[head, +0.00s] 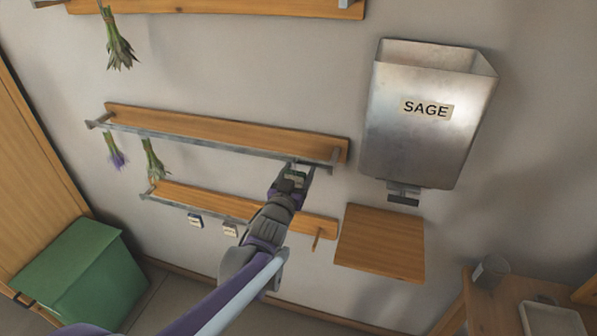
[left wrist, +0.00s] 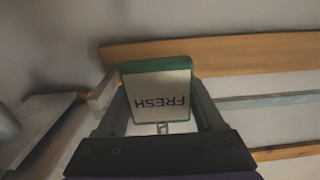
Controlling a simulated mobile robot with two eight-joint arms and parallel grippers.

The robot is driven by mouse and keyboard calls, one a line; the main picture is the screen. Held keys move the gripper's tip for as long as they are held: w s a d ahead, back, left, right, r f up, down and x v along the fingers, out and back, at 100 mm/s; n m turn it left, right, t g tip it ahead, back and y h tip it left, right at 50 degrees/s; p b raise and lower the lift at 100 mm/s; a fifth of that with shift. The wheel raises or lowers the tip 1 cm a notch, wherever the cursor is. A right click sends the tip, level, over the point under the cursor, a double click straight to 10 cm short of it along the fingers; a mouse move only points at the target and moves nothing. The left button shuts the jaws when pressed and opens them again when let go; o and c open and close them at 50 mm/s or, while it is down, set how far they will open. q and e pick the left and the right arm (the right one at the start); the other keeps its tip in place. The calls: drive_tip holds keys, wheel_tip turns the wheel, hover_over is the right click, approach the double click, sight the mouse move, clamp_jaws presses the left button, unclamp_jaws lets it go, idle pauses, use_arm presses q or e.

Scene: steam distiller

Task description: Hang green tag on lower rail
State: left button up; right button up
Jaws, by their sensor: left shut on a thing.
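The green tag (left wrist: 157,92) has a green edge and a pale face reading FRESH, upside down in the left wrist view. My left gripper (head: 298,172) is shut on it, and the tag (head: 297,177) is small and partly hidden in the head view. The gripper is at the right end of the middle rail (head: 220,147), in front of it; I cannot tell whether the tag touches that rail. The lower rail (head: 176,204) runs below on its own wooden board (head: 318,226), partly hidden behind my arm. My right gripper is not in view.
A blue-edged tag (head: 195,220) and a pale tag (head: 230,229) hang on the lower rail. Herb bundles (head: 153,160) hang from the middle rail. The metal SAGE hopper (head: 420,130) and a wooden shelf (head: 380,243) are to the right. A green bin (head: 85,272) stands lower left.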

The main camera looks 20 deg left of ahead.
use_arm(q)
drive_tip(key=shift+w, duration=0.15)
drive_tip(key=shift+w, duration=1.25)
drive_tip(key=shift+w, duration=0.1)
drive_tip(key=shift+f+b, duration=0.55)
drive_tip(key=shift+f, duration=0.3)
idle(1.1)
drive_tip(key=o, duration=1.3)
drive_tip(key=shift+o, duration=0.2)
drive_tip(key=s, duration=0.8)
